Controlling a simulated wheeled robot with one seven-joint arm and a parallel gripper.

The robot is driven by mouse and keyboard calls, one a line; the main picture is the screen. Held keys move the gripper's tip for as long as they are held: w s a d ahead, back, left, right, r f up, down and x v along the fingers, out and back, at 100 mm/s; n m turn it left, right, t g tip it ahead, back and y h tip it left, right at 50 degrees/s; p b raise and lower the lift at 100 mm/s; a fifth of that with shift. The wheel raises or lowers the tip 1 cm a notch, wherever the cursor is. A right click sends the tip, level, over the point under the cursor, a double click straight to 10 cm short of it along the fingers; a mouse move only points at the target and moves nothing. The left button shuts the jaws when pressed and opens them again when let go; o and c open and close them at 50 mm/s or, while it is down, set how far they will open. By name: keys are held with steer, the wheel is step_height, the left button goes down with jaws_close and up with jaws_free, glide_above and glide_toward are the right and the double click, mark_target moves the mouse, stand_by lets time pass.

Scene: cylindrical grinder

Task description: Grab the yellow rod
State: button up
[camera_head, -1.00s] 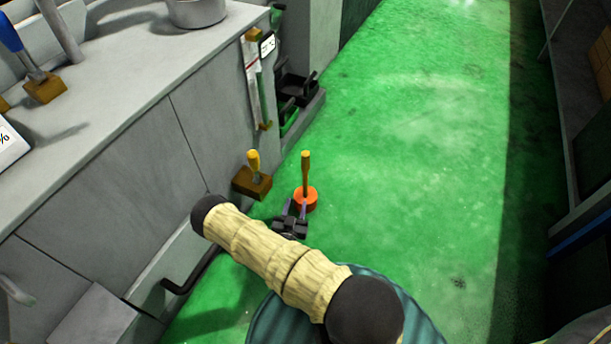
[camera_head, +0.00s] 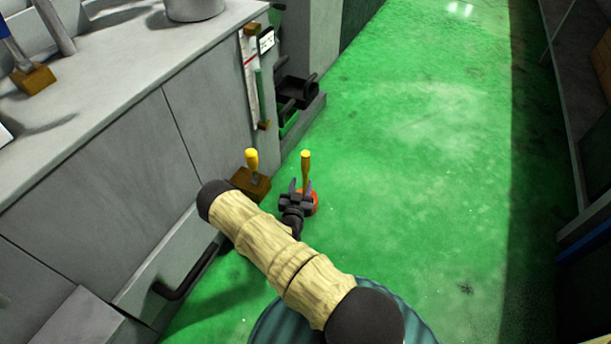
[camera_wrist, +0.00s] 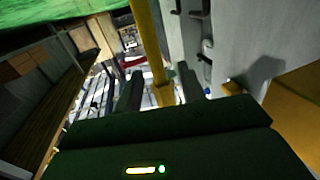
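In the wrist view the rod (camera_wrist: 150,45) runs down between the two dark fingers of my gripper (camera_wrist: 160,85). The fingers are apart, with gaps showing beside the rod. I cannot tell whether the rod is fully between the fingertips or just beyond them.
A yellow-handled tool (camera_head: 252,160) stands on a wooden block (camera_head: 243,179) close to the left, by the grey machine cabinet (camera_head: 130,160). Black trays (camera_head: 297,92) stand behind. The green floor (camera_head: 420,180) to the right is open.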

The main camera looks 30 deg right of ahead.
mark_target(305, 176)
steer(key=b+x, duration=0.3)
steer(key=x, duration=0.1)
steer(key=shift+s+d+f, duration=0.1)
steer(key=shift+s+d, duration=0.05)
steer(key=shift+s, duration=0.05)
steer(key=shift+w+d, duration=0.35)
steer(key=shift+w, duration=0.05)
steer(key=shift+r, duration=0.25)
jaws_close()
